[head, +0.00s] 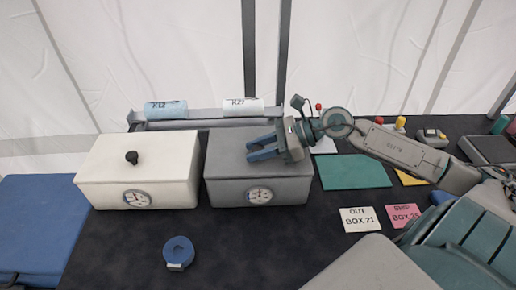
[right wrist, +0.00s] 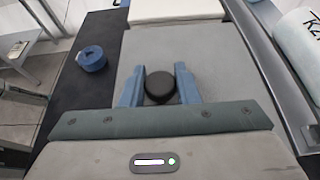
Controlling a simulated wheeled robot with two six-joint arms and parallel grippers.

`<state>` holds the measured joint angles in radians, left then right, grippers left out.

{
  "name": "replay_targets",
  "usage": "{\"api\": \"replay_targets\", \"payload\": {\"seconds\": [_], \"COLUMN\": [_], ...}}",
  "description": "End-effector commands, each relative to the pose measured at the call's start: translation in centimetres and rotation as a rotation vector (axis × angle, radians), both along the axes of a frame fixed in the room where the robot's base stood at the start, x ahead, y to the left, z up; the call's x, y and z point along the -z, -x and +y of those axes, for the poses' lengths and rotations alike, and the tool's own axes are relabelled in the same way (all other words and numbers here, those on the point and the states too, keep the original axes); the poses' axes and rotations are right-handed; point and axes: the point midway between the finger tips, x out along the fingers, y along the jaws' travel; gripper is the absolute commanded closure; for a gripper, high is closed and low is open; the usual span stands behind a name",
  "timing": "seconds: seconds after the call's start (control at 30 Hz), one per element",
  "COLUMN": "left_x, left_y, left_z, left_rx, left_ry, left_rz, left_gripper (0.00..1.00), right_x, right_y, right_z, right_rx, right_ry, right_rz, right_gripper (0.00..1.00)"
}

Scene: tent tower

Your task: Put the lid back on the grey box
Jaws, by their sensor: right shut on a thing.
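The grey box (head: 285,194) with a round dial on its front stands right of the white box. Its grey lid (head: 226,147) lies level over the box top; I cannot tell whether it is fully seated. My right gripper (head: 262,148) reaches in from the right above the lid. In the right wrist view its blue fingers (right wrist: 160,90) are shut on the lid's black knob (right wrist: 160,86), one finger on each side. The lid (right wrist: 195,60) spreads out beneath them. My left gripper is not in view.
The white box (head: 110,180), with a black-knobbed lid, stands close to the left. A rack (head: 205,114) with two labelled rolls runs behind the boxes. A blue tape roll (head: 180,250) lies in front. A green mat (head: 355,171) and cards lie right. The dark tabletop is clear in front of the grey box.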

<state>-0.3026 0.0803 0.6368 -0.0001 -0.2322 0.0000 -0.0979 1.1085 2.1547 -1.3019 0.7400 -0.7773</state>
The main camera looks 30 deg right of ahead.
Motion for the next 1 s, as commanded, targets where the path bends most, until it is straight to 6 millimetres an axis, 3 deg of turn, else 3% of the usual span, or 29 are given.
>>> {"api": "replay_targets", "payload": {"seconds": [0.53, 0.57, 0.7, 1.0], "left_x": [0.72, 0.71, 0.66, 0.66], "left_y": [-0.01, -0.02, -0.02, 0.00], "left_z": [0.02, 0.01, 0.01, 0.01], "left_rx": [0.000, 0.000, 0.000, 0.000], "left_ry": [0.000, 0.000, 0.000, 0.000], "left_rz": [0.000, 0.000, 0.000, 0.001], "left_gripper": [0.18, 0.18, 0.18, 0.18], "right_x": [0.62, 0.60, 0.56, 0.61], "right_y": [-0.01, 0.00, 0.00, 0.00], "right_z": [0.01, 0.01, 0.01, 0.00], "right_rx": [0.000, 0.000, 0.000, 0.000], "right_ry": [0.000, 0.000, 0.000, 0.000], "right_rz": [-0.001, -0.001, 0.000, 0.000], "right_gripper": [0.99, 0.70, 0.46, 0.46]}}
